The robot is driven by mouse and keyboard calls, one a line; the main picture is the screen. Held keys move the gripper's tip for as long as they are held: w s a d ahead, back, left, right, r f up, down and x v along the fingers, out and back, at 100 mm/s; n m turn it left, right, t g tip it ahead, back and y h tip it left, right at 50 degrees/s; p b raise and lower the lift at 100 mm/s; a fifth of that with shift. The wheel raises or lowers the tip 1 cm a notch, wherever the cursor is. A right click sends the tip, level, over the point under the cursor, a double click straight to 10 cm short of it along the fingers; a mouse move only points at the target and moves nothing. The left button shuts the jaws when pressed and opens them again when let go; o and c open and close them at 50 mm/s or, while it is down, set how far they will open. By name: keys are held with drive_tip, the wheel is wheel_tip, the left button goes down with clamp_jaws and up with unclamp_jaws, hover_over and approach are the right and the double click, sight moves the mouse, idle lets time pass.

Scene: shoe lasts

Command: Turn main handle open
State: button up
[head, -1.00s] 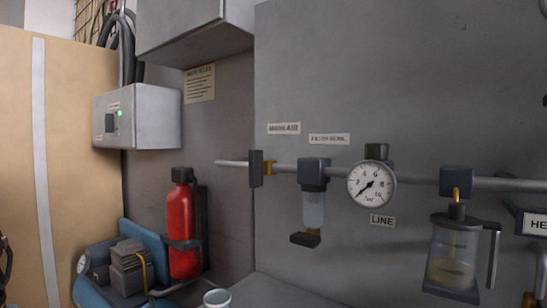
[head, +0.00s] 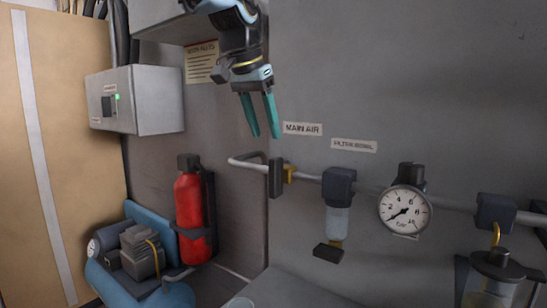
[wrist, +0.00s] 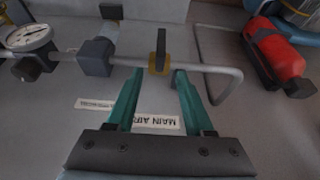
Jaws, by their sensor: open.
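The main handle (head: 275,178) is a dark upright lever on a brass valve (head: 289,174) on the grey air pipe, below the "MAIN AIR" label (head: 302,129). My gripper (head: 265,136) hangs from above, up and left of the label, with teal fingers apart and nothing between them. In the wrist view the handle (wrist: 161,48) and brass valve (wrist: 159,68) lie beyond the fingertips, between their lines. My gripper (wrist: 153,74) has a clear gap to the handle. The handle stands across the pipe.
A filter (head: 338,200), a pressure gauge (head: 405,210) and a lubricator (head: 492,270) sit along the pipe to the right. A red extinguisher (head: 193,210), a blue compressor (head: 150,235) and a grey switch box (head: 140,100) are at left.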

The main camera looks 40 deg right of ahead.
sight(272, 159)
drive_tip(key=p+x, duration=0.2)
drive_tip(key=x, duration=0.8)
drive_tip(key=shift+f+p, duration=0.2)
drive_tip(key=shift+p, duration=0.1)
clamp_jaws()
